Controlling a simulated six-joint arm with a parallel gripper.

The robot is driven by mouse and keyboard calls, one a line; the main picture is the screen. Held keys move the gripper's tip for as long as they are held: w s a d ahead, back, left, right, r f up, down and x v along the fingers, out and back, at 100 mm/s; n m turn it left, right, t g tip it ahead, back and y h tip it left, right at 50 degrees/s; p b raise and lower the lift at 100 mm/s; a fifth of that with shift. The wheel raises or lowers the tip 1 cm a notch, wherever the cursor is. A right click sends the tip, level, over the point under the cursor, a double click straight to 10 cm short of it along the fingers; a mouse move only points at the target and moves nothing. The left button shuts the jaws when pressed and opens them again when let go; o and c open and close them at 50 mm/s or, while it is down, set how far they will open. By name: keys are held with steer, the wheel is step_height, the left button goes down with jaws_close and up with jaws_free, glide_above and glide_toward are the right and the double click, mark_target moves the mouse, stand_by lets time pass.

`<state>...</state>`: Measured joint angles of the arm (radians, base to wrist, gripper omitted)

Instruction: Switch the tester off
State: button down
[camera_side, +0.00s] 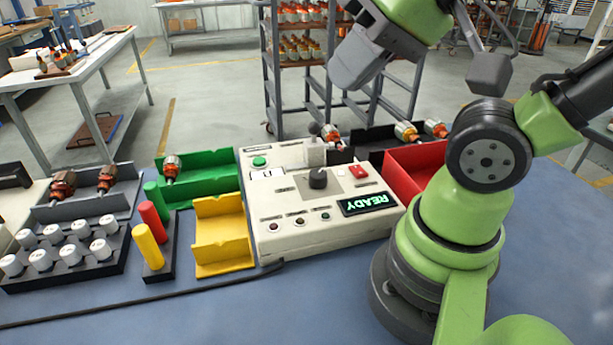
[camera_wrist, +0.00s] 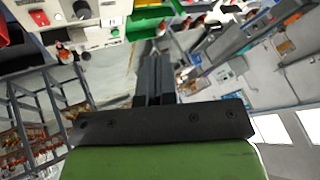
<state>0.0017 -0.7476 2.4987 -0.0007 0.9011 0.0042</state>
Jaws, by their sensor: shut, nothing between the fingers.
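The tester (camera_side: 290,235) is a cream box on the blue bench. Its display (camera_side: 369,203) is lit green and reads READY, upside down from this side. A black knob (camera_side: 318,178), a red button (camera_side: 358,171) and a green button (camera_side: 259,161) are on its top. In the wrist view the red button (camera_wrist: 38,17), knob (camera_wrist: 82,9) and green button (camera_wrist: 114,32) show at upper left. My gripper (camera_wrist: 157,60) is shut and empty, and apart from the tester. In the side view my wrist hangs above and behind the tester; the fingertips are not clear there.
A yellow tray (camera_side: 221,240), a green tray (camera_side: 205,180) and a red tray (camera_side: 404,172) flank the tester. Red, yellow and green cylinders (camera_side: 152,225) stand left of the yellow tray. A rack of white-capped parts (camera_side: 70,255) is far left. A black cable crosses the bench front.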

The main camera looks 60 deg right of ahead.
steer(key=w+d+f+m+g+h, duration=0.25)
steer(key=w+d+m+g, duration=0.2)
steer(key=d+m, duration=0.55)
steer(key=m+g+y, duration=0.2)
steer(key=m+g, duration=0.2)
steer(key=m, duration=0.9)
glide_above(361, 172)
steer(key=w+d, duration=0.1)
steer(key=d, duration=0.1)
step_height(361, 172, down, 7)
steer(key=shift+w+a+f+h, duration=0.15)
steer(key=shift+w+a+h, duration=0.05)
steer(key=shift+a+h, duration=0.05)
steer(key=f, duration=0.4)
steer(key=a+f, duration=0.1)
steer(key=f, duration=0.4)
steer(key=s+f, duration=0.1)
steer(key=f, duration=0.4)
steer(key=shift+s+a, duration=0.1)
steer(key=shift+a, duration=0.05)
steer(key=shift+s+f, duration=0.1)
steer(key=shift+f, duration=0.05)
